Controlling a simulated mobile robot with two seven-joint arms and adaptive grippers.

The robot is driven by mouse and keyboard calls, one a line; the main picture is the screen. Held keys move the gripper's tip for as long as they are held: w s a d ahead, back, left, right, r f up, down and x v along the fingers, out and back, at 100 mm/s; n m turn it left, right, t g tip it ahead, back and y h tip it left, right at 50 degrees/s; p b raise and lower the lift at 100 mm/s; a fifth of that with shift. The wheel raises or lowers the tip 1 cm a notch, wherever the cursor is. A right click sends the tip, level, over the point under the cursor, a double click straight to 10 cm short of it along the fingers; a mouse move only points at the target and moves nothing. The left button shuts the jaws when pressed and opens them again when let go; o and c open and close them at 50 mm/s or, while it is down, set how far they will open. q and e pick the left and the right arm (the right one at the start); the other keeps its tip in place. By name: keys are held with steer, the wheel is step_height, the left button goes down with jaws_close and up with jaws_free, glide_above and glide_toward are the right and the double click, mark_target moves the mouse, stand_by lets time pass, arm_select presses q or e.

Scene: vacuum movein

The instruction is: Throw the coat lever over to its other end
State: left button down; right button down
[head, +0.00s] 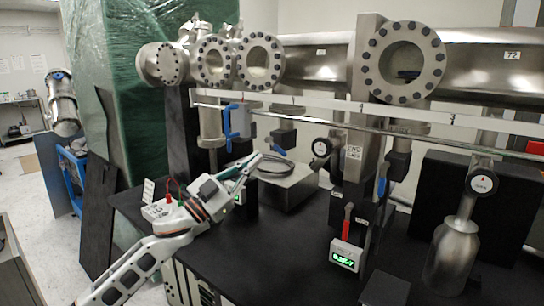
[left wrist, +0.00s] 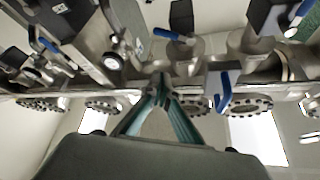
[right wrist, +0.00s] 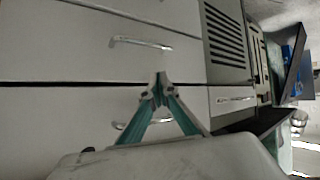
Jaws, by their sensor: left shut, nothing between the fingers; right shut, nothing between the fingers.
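Several blue valve levers are in the head view, and I cannot tell which is the coat lever. One blue lever (head: 228,122) is at the left under the round flanges. My left gripper (head: 258,157) is shut and empty, below and between the first two. In the left wrist view, its tips (left wrist: 162,78) show with a blue lever (left wrist: 223,94) to their right. My right gripper (right wrist: 158,77) is shut and empty, facing pale drawers.
A long metal rail (head: 300,116) crosses in front of the pipes. A box with a green display and red lever (head: 348,221), a metal bottle (head: 453,255) and a silver box (head: 285,188) stand on the black bench (head: 275,255). Drawers (right wrist: 75,45) face the right wrist.

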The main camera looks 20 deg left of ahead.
mark_target(277, 147)
arm_select(q)
steer(key=p+x, duration=0.1)
steer(key=x, duration=0.9)
steer(key=f, duration=0.2)
steer(key=w+a+f, duration=0.1)
steer(key=f, duration=0.1)
steer(key=shift+b, duration=0.4)
steer(key=shift+a, duration=0.1)
steer(key=shift+m+g+h, duration=0.3)
steer(key=shift+m, duration=0.1)
